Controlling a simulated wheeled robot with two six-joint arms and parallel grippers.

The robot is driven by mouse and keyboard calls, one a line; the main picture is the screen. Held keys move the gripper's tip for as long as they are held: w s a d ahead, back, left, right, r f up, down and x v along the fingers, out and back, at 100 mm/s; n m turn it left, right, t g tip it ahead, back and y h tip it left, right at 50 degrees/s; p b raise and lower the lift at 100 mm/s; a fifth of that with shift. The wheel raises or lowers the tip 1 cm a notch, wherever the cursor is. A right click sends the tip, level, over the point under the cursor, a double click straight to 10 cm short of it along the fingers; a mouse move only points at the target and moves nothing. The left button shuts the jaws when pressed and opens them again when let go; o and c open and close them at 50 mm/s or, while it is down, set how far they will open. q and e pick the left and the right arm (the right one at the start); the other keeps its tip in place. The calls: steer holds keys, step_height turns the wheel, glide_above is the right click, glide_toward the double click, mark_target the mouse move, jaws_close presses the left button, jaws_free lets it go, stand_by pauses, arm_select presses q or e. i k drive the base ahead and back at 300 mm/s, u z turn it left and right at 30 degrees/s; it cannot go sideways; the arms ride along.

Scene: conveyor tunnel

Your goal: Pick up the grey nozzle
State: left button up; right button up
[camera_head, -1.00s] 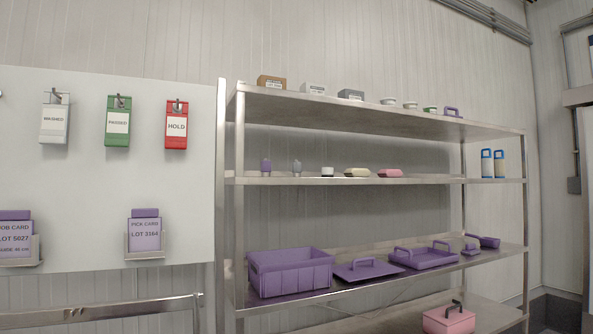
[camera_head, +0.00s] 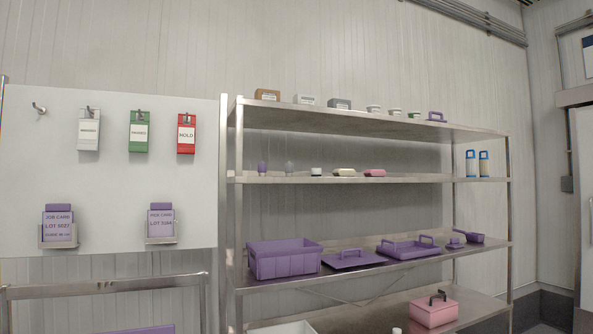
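The grey nozzle (camera_head: 289,167) stands on the second shelf from the top of the steel rack, near its left end. A purple nozzle-like piece (camera_head: 262,168) stands just left of it. A small white pot with a dark lower part (camera_head: 316,171) sits to its right. The grey nozzle is small and pale against the wall. Neither of my grippers shows in this view.
The steel rack (camera_head: 345,184) has an upright post at its front left. Purple trays and a purple bin (camera_head: 284,260) fill the shelf below. Boxes line the top shelf. A white board (camera_head: 110,190) with hanging tags stands left. A steel rail (camera_head: 105,286) runs low at left.

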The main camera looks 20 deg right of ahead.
mark_target(289, 166)
steer(key=z, duration=0.65)
steer(key=i, duration=0.35)
steer(key=z, duration=1.05)
steer(key=i, duration=1.4)
steer(key=u, duration=0.8)
steer(key=i, duration=0.6)
steer(key=u, duration=0.6)
